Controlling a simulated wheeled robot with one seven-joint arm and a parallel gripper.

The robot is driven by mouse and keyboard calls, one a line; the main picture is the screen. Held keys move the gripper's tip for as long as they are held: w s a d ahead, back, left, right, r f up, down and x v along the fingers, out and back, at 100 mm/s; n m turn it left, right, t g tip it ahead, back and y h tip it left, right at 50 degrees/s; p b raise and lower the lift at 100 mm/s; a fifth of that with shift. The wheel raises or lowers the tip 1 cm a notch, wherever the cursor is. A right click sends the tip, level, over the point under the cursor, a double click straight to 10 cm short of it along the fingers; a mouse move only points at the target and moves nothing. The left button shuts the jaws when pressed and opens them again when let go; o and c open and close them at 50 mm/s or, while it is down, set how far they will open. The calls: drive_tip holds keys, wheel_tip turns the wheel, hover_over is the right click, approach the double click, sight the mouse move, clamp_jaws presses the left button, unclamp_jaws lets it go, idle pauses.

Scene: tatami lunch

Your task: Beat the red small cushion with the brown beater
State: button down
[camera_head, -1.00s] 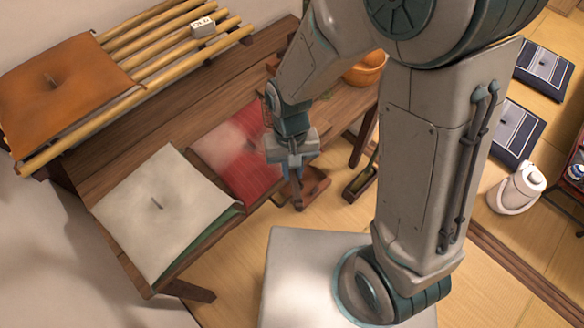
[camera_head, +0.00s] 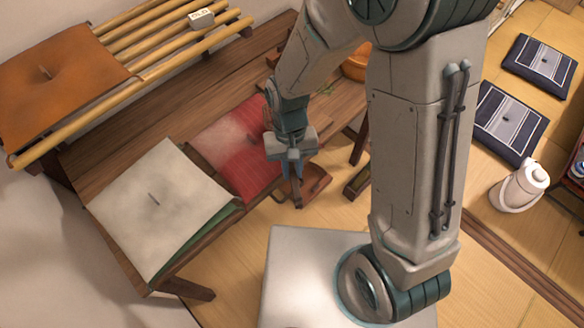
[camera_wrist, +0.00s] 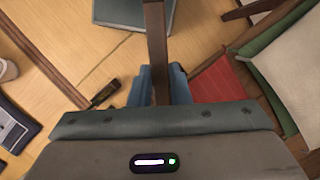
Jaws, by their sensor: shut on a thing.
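The red small cushion (camera_head: 258,178) lies on the wooden bench, with a pale hazy patch over its far left part. It shows at the right in the wrist view (camera_wrist: 222,82). My gripper (camera_head: 294,168) is beside the cushion's right edge, above the bench's front side. Its blue fingers (camera_wrist: 158,84) are shut on the brown beater (camera_wrist: 156,42), whose shaft runs up out of the wrist view. The beater's head cannot be made out clearly; my gripper and arm hide part of that area.
A white cushion (camera_head: 150,215) lies on a green one (camera_head: 208,242) left of the red cushion. An orange cushion (camera_head: 55,80) rests on the bamboo rack (camera_head: 150,60). An orange bowl (camera_head: 354,68) is behind my arm. Striped floor cushions (camera_head: 508,122) and a white pot (camera_head: 518,188) stand at the right.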

drive_tip(key=r, duration=0.2)
drive_tip(key=r+p, duration=0.1)
drive_tip(key=shift+s+r+t, duration=0.3)
drive_tip(key=shift+r+t, duration=0.05)
drive_tip(key=shift+t, duration=0.05)
drive_tip(key=shift+f, duration=0.1)
